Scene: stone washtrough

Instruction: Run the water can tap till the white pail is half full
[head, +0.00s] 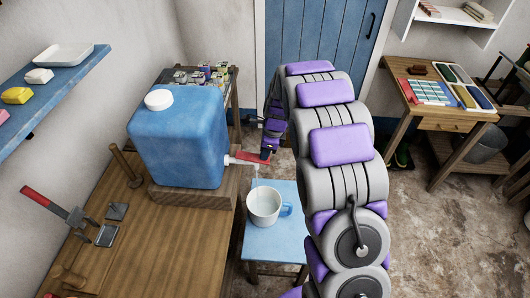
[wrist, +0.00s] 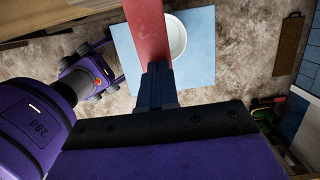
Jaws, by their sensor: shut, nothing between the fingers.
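The blue water can (head: 180,138) with a white cap stands on a wooden block at the bench's right end. Its white spout (head: 234,161) points right and carries a long red tap lever (head: 250,157). My gripper (head: 265,153) is shut with nothing held, its tips at the lever's outer end; I cannot tell if they touch. In the wrist view the lever (wrist: 148,28) lies right beyond the fingertips (wrist: 157,72). The white pail (head: 263,207) stands upright below the spout, with its blue handle to the right. A faint pale streak shows under the spout; the pail's water level is unclear.
The pail stands on a blue stool (head: 273,243). A blue shelf (head: 50,90) with soaps is on the left wall. A work table (head: 440,95) stands at the right; floor between is mostly clear.

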